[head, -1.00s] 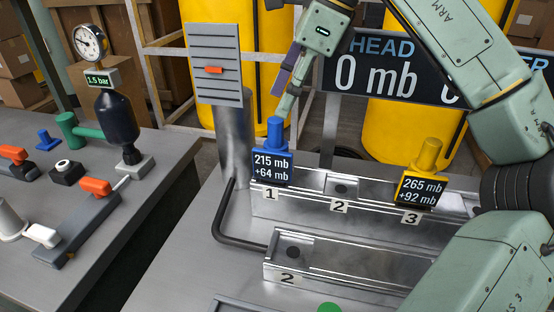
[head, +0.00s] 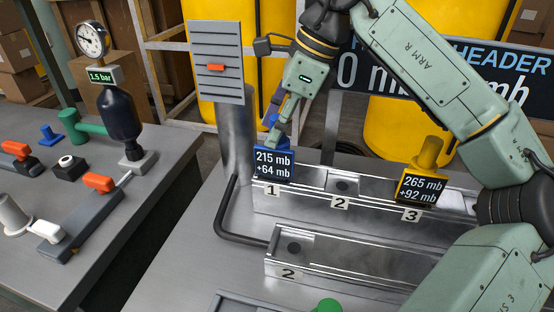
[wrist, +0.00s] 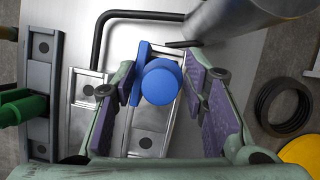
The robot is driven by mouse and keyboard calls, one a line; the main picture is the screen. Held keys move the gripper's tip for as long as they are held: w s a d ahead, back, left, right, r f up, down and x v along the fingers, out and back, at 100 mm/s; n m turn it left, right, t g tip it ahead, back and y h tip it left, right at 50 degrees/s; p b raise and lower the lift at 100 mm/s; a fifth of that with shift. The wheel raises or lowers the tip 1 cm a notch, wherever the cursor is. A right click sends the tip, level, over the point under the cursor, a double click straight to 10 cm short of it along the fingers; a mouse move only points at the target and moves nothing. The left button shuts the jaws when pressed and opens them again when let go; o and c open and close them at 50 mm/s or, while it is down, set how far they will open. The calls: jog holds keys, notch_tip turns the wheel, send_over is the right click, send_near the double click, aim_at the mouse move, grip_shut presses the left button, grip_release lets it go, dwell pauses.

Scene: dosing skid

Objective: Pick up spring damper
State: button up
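A blue unit (head: 273,165) with a round knob and a dark display reading 215 mb, +64 mb stands upright in slot 1 of the back rail. A yellow unit (head: 420,187), reading 265 mb, +92 mb, stands in slot 3. No label marks either as the spring damper. My gripper (head: 276,132) is over the blue unit and partly hides its knob. In the wrist view the open gripper (wrist: 168,95) has its purple-padded fingers on either side of the blue knob (wrist: 160,82). A gap shows on the right; contact cannot be told.
Slot 2 of the back rail (head: 341,183) is empty. The front rail (head: 340,262) looks bare, and a green knob (head: 328,305) shows below it. A grey post with a slotted panel (head: 217,55) stands close left of my gripper. A bent black pipe (head: 228,215) runs beside the rails.

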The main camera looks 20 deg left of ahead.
grip_shut()
dwell(0.8)
